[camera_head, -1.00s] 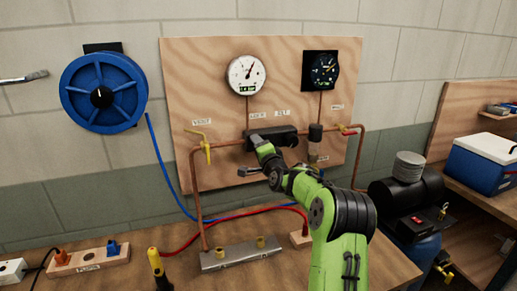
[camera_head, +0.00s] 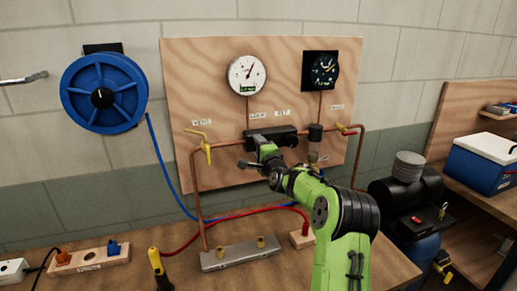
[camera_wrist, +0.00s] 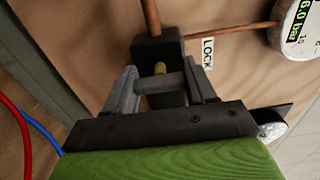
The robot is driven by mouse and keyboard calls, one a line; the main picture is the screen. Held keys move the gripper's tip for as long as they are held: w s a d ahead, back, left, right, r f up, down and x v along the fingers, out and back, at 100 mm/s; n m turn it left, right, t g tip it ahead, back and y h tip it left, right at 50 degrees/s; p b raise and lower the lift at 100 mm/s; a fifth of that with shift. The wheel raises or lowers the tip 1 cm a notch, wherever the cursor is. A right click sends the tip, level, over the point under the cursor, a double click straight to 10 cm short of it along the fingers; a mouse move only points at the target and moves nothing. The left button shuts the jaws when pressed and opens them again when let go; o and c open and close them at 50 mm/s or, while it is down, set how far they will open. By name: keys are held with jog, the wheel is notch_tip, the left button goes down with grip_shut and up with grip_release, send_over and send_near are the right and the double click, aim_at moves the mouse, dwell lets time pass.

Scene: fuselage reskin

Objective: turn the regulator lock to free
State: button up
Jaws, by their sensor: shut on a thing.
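The regulator is a black block (camera_head: 284,133) on the copper pipe of the wooden panel, under the LOCK and SET labels. My gripper (camera_head: 258,152) is at its lower left side, below the LOCK label. In the wrist view my gripper (camera_wrist: 158,85) has its two grey fingers on either side of a short grey bar (camera_wrist: 158,80), which seems to be the regulator lock, and is shut on it. A small brass end (camera_wrist: 160,68) shows just beyond the bar, against the black block (camera_wrist: 155,50). The lock's exact angle is hard to tell.
A yellow valve handle (camera_head: 208,152) is left of the regulator and a red one (camera_head: 349,132) is right. A white gauge (camera_head: 247,75) and a dark gauge (camera_head: 321,71) hang above. Hoses and a grey manifold (camera_head: 240,254) lie on the bench below.

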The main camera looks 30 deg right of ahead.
jog(key=o, duration=1)
jog(key=shift+o, duration=0.2)
jog(key=b+v, duration=0.2)
jog(key=v, duration=1.3)
jog(key=shift+s, duration=0.4)
jog(key=shift+a, duration=0.1)
jog(key=s+a+f+n+g+y, duration=0.1)
jog(key=s+a+n+g+y, duration=0.15)
jog(key=a+n, duration=0.6)
jog(key=s+a+f+n+g+y, duration=0.2)
jog(key=s+a+n+g, duration=0.2)
jog(key=a, duration=0.9)
jog(key=s+a+f+n+g, duration=0.1)
jog(key=s+n, duration=0.1)
jog(key=s, duration=0.5)
jog(key=s+a+f+n+g+p, duration=0.1)
jog(key=s+n+g, duration=0.1)
jog(key=s, duration=0.5)
jog(key=s+a+f+n+g, duration=0.1)
jog(key=s+n, duration=0.3)
jog(key=s, duration=0.4)
jog(key=shift+a+f+g, duration=0.35)
jog(key=shift+a+g, duration=0.25)
jog(key=shift+g, duration=0.05)
